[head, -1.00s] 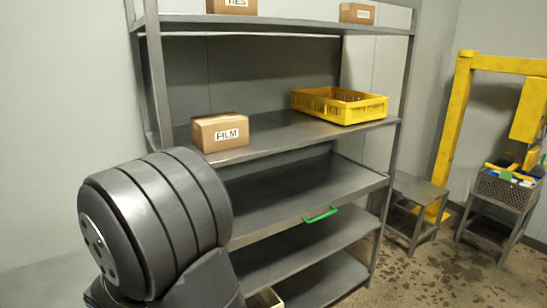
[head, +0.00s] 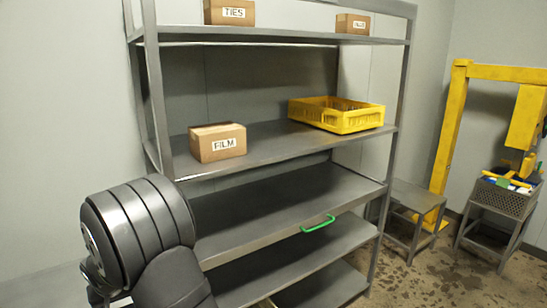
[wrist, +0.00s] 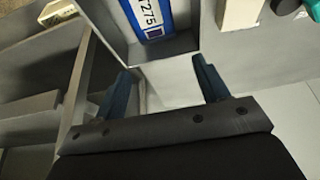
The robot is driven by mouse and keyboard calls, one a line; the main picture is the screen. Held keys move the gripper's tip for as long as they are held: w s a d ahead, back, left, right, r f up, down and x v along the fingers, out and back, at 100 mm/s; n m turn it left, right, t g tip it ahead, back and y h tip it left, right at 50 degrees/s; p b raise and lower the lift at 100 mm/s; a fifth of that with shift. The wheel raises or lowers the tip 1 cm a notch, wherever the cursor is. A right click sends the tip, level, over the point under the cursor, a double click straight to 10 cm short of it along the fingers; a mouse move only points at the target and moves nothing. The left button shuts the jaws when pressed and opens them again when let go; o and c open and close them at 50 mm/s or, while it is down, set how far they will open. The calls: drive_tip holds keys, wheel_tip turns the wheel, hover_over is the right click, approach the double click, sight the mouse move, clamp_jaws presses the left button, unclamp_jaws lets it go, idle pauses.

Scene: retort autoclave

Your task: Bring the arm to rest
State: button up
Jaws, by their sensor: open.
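My gripper (wrist: 164,85) shows in the wrist view with its two dark blue fingers apart and nothing between them. Behind and between the fingers is a plain pale grey surface. My gripper is out of the head view, where only part of my own arm shows at the lower left, in front of the shelf rack's left side.
A grey shelf rack (head: 290,208) holds a FILM box (head: 217,142), a yellow crate (head: 337,115) and a TIES box (head: 230,12). A green handle (head: 318,224) is on a lower shelf. A blue label (wrist: 152,17) lies beyond my fingers. Floor at right is partly clear.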

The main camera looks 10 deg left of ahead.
drive_tip(key=v, duration=0.9)
drive_tip(key=shift+r, duration=0.3)
drive_tip(key=shift+s+d, duration=0.1)
drive_tip(key=shift+d, duration=0.05)
drive_tip(key=x, duration=1.2)
drive_tip(key=s+d, duration=0.3)
drive_tip(key=shift+s+d+f, duration=0.15)
drive_tip(key=shift+f, duration=0.15)
drive_tip(key=shift+s+d, duration=0.4)
drive_tip(key=shift+s, duration=0.05)
drive_tip(key=shift+w, duration=0.1)
